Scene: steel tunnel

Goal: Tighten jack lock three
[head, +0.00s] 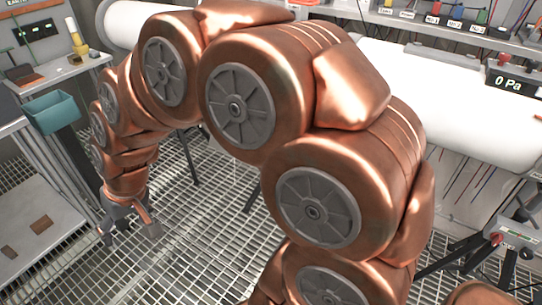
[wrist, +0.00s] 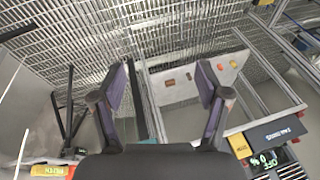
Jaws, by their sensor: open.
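My gripper (head: 129,236) hangs low at the left in the head view, over the grated floor beside a metal cart. In the wrist view my gripper (wrist: 163,76) shows two dark fingers spread wide apart with nothing between them. No part is clearly readable as jack lock three. A shelf at the top right of the head view carries small coloured knobs with number labels; the green knob (head: 481,18) is by the label that seems to read No.3. A black stand with a red knob (head: 496,238) is at the lower right. My gripper is far from both.
The cart's lower shelf (head: 40,245) holds small brown pieces. A teal bin (head: 53,113) hangs on the cart's side. A white cylinder (head: 440,95) with a 0 Pa display (head: 511,83) lies behind my arm. The grated floor (head: 190,245) is open near my gripper.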

